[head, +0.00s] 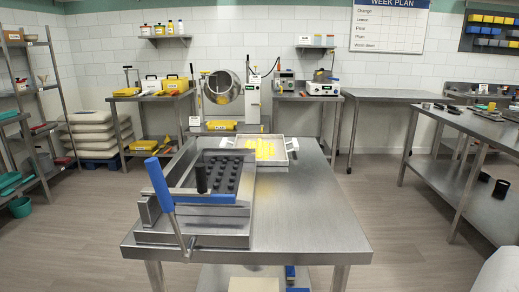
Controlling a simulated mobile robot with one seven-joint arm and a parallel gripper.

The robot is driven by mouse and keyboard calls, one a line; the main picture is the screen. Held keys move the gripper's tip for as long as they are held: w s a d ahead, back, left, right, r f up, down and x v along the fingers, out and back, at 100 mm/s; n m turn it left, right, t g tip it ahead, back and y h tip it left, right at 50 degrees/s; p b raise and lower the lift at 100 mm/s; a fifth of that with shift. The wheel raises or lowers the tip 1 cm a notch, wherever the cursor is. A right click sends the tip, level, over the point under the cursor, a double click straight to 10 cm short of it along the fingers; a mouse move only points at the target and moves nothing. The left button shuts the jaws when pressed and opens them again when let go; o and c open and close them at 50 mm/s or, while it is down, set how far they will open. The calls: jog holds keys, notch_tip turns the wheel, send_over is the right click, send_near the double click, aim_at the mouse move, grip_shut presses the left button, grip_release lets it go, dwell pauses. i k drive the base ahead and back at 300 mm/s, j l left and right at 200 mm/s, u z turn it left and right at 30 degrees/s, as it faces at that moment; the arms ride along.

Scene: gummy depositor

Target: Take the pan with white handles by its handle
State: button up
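The pan with white handles (285,159) is a shallow metal tray with yellow pieces in it. It lies on the steel table (310,215), behind and to the right of the depositor. One white handle (293,144) shows at its right side and another (226,142) at its left. The depositor (195,238) hides part of the pan's front left. It is a metal frame with black nozzles and a blue lever (160,186). My gripper is not in view.
The table's right and front right are clear. A steel bench (470,127) with small items stands at the right. A coating drum (221,88) stands behind the pan. Shelves (20,105) and stacked white sacks (97,134) are at the left.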

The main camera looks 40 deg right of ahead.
aim_at(271, 148)
jog(key=k+l, duration=0.1)
jog(key=l, duration=0.35)
jog(key=l+u, duration=0.1)
jog(key=l, duration=0.4)
jog(key=k+l, duration=0.15)
jog(key=l, duration=0.3)
jog(key=k+l+u, duration=0.1)
jog(key=l, duration=0.35)
jog(key=k+l, duration=0.15)
jog(key=l, duration=0.3)
jog(key=l+u, duration=0.1)
jog(key=l, duration=0.4)
jog(key=l+u, duration=0.15)
jog(key=l, duration=0.4)
jog(key=l+u, duration=0.2)
jog(key=l, duration=0.8)
jog(key=i+l+u, duration=0.1)
jog(key=l, duration=0.4)
jog(key=i+l, duration=0.15)
jog(key=l, duration=0.35)
jog(key=i+l+u, duration=0.15)
jog(key=l, duration=0.35)
jog(key=i+l+u, duration=0.1)
jog(key=l, duration=0.45)
jog(key=l+u, duration=0.1)
jog(key=l, duration=0.9)
